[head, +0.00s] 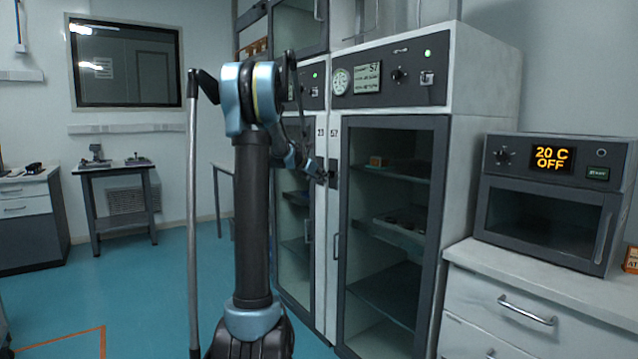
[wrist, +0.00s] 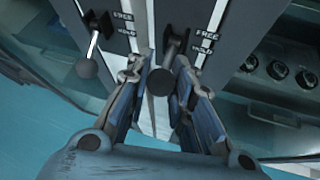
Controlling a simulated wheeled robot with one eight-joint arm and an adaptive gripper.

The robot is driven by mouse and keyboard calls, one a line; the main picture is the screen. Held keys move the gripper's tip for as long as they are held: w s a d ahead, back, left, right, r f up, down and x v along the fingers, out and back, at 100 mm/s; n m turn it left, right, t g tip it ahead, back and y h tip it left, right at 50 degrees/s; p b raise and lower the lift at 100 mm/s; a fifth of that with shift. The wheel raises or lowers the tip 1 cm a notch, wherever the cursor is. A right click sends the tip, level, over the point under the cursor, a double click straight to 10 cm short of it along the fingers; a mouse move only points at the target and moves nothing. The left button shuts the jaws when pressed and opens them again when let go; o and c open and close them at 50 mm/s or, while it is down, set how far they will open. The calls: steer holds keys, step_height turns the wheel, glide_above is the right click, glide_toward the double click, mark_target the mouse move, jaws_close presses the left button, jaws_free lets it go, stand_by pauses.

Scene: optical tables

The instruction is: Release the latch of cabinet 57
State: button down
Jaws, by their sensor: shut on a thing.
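Cabinet 57 (head: 443,110) is the tall white cabinet with a dark-framed glass door (head: 440,200), which stands closed. Its latch (head: 333,172) sits on the door's left edge in the head view, partly behind my gripper (head: 322,176). In the wrist view this latch is a dark lever with a round knob (wrist: 161,82), beside the words FREE and HOLD. The lever hangs down toward the HOLD side. My gripper (wrist: 164,90) has one finger on each side of the knob and is shut on it. The exact finger contact is hard to see.
A second latch with a ball knob (wrist: 87,67) is close on the left, on the neighbouring cabinet 23 (head: 305,210), and hangs at a similar angle. An oven (head: 540,212) stands on a white drawer counter (head: 530,262) at right. The teal floor at left is open.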

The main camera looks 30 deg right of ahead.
steer(key=r+y, duration=0.1)
steer(key=y, duration=0.2)
steer(key=r+y, duration=0.1)
steer(key=y, duration=0.1)
steer(key=shift+w+d+r+m+g, duration=0.15)
steer(key=shift+d+r+m+g, duration=0.15)
steer(key=shift+d+r+m, duration=0.1)
steer(key=shift+y, duration=0.4)
steer(key=c, duration=1.4)
jaws_free()
steer(key=v, duration=1.1)
steer(key=shift+a+r, duration=0.3)
steer(key=shift+r, duration=0.05)
